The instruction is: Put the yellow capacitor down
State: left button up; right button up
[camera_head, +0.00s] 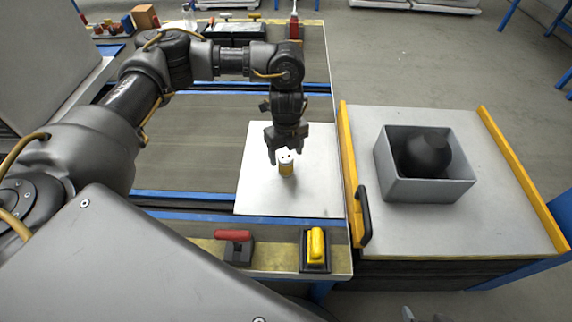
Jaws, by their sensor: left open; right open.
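The yellow capacitor (287,170), a small cylinder with a white top, stands upright on the white board (262,190). My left gripper (286,154) is open and points down right over it. Its fingertips show on both sides of the capacitor's top, apart from it in the picture; their exact height above the board is hard to tell. The tips of my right gripper (424,317) just show at the bottom edge, open, away from the capacitor; the rest of it is out of view.
A grey open box (432,190) with a dark rounded object (427,153) stands on the side table (500,215) at right. A black handle (364,215) is on its near-left edge. A red-handled block (237,247) and a yellow switch (315,249) sit at the front edge.

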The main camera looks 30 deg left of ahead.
aim_at(286, 157)
pick_arm(q)
jog(key=f, duration=0.1)
jog(key=f+b, duration=0.1)
jog(key=f, duration=0.2)
jog(key=shift+s+d+f+b, duration=0.1)
jog(key=shift+s+f+b, duration=0.15)
jog(key=shift+f+b, duration=0.1)
jog(key=shift+f, duration=0.1)
jog(key=c, duration=1.2)
pick_arm(e)
jog(key=w+a+r+n+t+y, duration=0.1)
jog(key=w+a+r+t+y, duration=0.1)
jog(key=w+a+r+t, duration=0.2)
jog(key=shift+w+a, duration=0.35)
jog(key=shift+w, duration=0.05)
